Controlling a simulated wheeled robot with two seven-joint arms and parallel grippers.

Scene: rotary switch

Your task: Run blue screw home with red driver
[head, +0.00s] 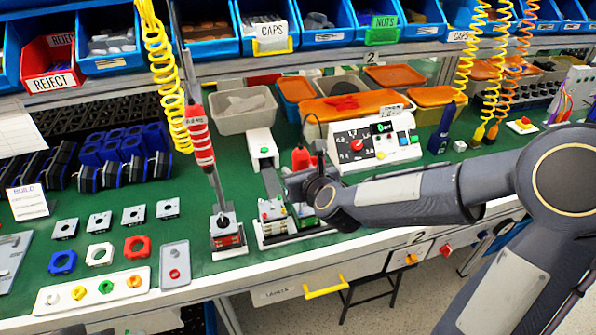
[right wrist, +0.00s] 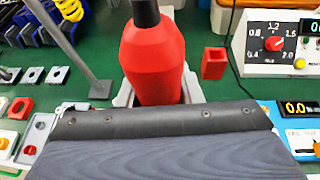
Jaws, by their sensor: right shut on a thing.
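The red driver (right wrist: 153,62) fills the middle of the right wrist view, a bottle-shaped red body with a black neck, roughly upright. My right gripper (right wrist: 155,100) is shut around it. In the head view the gripper (head: 305,185) is over the grey fixture near the table's front edge, and the driver's red body (head: 302,158) shows just behind it. The driver's tip is hidden by the gripper. I cannot make out the blue screw in either view. My left gripper is not in view.
A red-and-white driver (head: 200,138) hangs on a yellow coil above a small fixture (head: 227,238). A white control box (head: 376,142) with a red knob stands behind my right arm. Loose rings, plates and a button tray (head: 95,292) lie at the front left. Blue bins line the shelf.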

